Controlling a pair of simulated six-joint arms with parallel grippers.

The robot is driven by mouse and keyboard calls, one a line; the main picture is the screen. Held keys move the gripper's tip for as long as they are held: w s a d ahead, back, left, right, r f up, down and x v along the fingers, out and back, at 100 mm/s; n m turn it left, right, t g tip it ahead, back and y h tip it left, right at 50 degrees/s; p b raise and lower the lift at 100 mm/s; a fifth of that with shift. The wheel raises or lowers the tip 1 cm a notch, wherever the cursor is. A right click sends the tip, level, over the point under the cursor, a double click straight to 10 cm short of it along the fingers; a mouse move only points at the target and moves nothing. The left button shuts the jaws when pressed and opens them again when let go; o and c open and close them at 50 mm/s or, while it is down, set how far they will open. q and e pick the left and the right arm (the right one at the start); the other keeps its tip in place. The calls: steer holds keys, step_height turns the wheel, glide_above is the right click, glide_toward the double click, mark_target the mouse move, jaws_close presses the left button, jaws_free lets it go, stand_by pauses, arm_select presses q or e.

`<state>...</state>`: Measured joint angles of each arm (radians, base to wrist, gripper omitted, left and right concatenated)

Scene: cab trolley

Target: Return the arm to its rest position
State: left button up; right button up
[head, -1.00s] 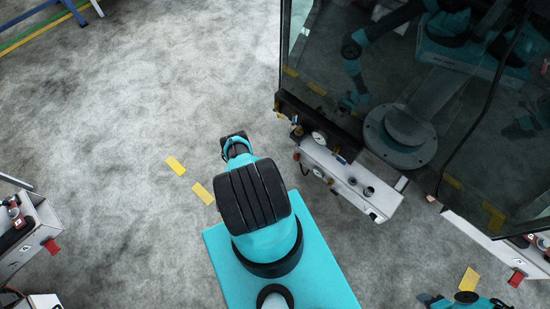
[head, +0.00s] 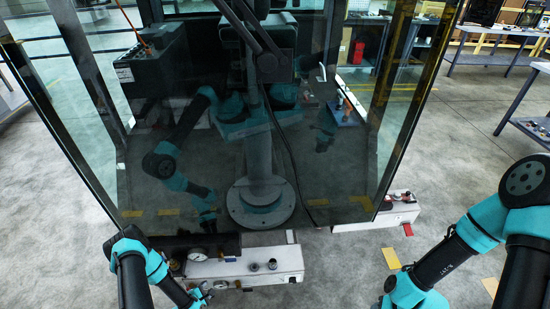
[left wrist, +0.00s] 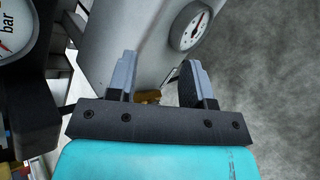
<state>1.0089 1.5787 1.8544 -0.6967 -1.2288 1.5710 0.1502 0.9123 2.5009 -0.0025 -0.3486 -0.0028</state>
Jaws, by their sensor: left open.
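My left arm comes in at the lower left of the head view. Its gripper (head: 205,292) is low in front of the white panel box (head: 228,269), small and partly cut off by the lower edge. In the left wrist view the two fingers (left wrist: 158,70) stand apart with a gap between them. A small brass-coloured part (left wrist: 147,97) shows in the gap, beyond the fingers; I cannot tell whether they touch it. My right arm (head: 470,232) is bent at the right of the head view; its gripper is not visible.
A dial gauge (head: 197,254) and black knobs (head: 253,267) sit on the panel box. A dark glass cab (head: 250,120) stands behind it, showing arms like mine. Another white box (head: 385,216) with a red tag stands right. Concrete floor lies between that box and my right arm.

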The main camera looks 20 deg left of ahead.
arm_select(q)
steer(key=w+d+r+m+g+h, duration=0.2)
steer(key=w+d+r+m+g, duration=0.1)
steer(key=d+r+m, duration=0.3)
steer(key=s+d+r+m+g+h, duration=0.1)
steer(key=s+d+r+m+g, duration=0.3)
steer(key=r, duration=0.3)
steer(key=s+d+r+m+g, duration=0.1)
steer(key=d+r+m, duration=0.4)
steer(key=r+m, duration=0.15)
steer(key=s+d+r+m+g+h, duration=0.1)
steer(key=s+d+r+m+g, duration=0.3)
steer(key=r, duration=0.4)
steer(key=w+d+r+m+t, duration=0.1)
steer(key=w+d+r+m, duration=0.1)
steer(key=w+r+m, duration=0.1)
steer(key=w+r, duration=0.1)
steer(key=w, duration=0.1)
steer(key=shift+w+d+r+t, duration=0.3)
steer(key=shift+w+d, duration=0.05)
steer(key=shift+d, duration=0.05)
